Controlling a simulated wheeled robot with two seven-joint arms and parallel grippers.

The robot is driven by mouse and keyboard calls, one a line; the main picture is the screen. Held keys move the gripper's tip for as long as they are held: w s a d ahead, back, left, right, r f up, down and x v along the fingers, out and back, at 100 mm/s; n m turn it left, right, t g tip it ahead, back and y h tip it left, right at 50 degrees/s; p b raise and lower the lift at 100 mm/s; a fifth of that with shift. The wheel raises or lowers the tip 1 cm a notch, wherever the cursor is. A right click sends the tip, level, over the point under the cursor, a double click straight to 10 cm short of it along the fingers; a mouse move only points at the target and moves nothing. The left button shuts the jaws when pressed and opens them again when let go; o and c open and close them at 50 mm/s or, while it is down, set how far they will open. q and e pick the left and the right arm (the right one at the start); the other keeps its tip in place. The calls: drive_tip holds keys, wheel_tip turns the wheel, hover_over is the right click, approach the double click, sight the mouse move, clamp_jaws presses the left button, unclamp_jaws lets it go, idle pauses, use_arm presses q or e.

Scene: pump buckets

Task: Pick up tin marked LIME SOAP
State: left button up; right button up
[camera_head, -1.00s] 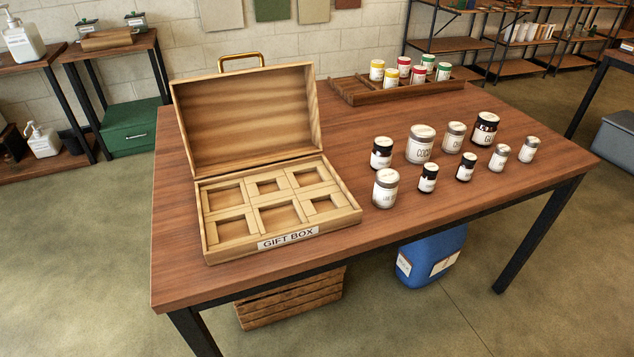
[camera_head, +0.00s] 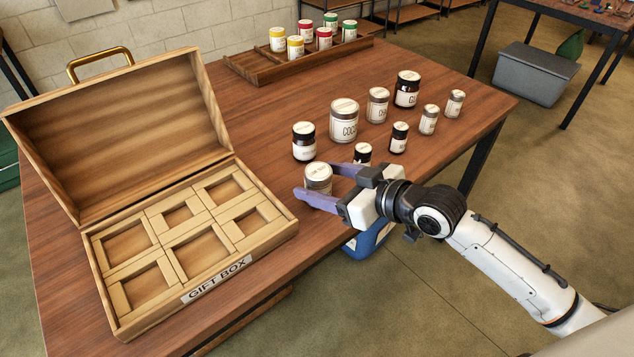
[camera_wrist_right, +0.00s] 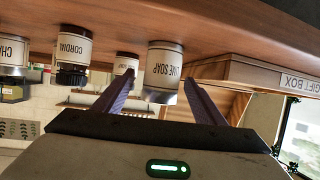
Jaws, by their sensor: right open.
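The tin marked LIME SOAP (camera_head: 318,177) is a pale, white-labelled tin with a grey lid, upright on the table right of the gift box. Its label reads upside down in the right wrist view (camera_wrist_right: 163,72). My right gripper (camera_head: 316,184) is open, with its purple fingers low around the tin's near side. In the wrist view the tin shows between the two fingertips (camera_wrist_right: 160,82), with no clear grip on it. The nearer finger hides the tin's lower part in the head view. My left gripper is in neither current view.
A black-lidded jar (camera_head: 304,142) and a COCOA tin (camera_head: 343,122) stand behind the lime tin. A small dark jar (camera_head: 362,153) is close beside the gripper. The open gift box (camera_head: 190,290) has empty compartments. A wooden tray (camera_head: 272,72) with coloured tins is at the back.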

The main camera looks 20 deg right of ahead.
drive_tip(key=shift+r+x, duration=0.2)
drive_tip(key=shift+x, duration=2.5)
drive_tip(key=shift+a, duration=0.15)
drive_tip(key=c, duration=1.2)
